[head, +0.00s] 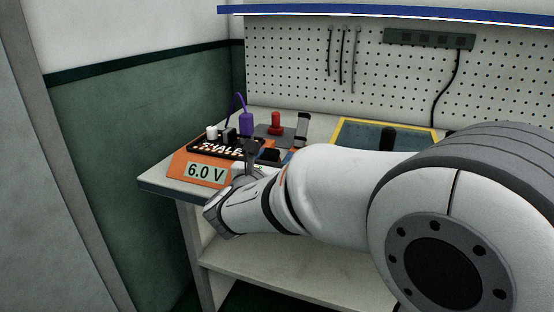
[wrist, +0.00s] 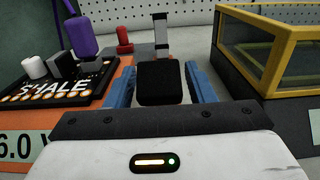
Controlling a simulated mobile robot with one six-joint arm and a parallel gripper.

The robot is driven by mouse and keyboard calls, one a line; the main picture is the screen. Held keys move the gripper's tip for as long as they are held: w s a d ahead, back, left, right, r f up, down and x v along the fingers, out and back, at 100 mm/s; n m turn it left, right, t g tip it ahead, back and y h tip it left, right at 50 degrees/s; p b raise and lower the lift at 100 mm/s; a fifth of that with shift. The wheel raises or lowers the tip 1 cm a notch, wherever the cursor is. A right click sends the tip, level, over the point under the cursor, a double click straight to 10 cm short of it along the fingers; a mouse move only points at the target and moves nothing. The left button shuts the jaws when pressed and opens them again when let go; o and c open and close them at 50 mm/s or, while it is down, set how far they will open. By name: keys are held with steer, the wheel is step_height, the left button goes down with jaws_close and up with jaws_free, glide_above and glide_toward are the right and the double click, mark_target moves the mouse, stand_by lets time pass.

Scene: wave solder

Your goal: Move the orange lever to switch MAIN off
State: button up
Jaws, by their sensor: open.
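My gripper (wrist: 162,72) is open, with its two blue fingers on either side of a black block (wrist: 160,84). Whether the fingers touch the block I cannot tell. In the head view my gripper (head: 278,158) is at the right side of an orange unit (head: 177,170) that shows 6.0 V, partly hidden by my arm. An upright grey piece with a dark top (wrist: 161,36) stands beyond the fingers; it also shows in the head view (head: 302,126). I cannot make out a clearly orange lever or a MAIN label in either view.
A black board (wrist: 60,88) with glowing spots carries white, black and purple (wrist: 81,33) parts, left of my gripper. A red part (wrist: 125,42) stands behind. A yellow-framed clear box (wrist: 278,60) is close on the right. A pegboard (head: 285,75) closes the back.

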steer(key=shift+w+d, duration=0.2)
steer(key=shift+w, duration=0.3)
steer(key=shift+c, duration=0.2)
jaws_close()
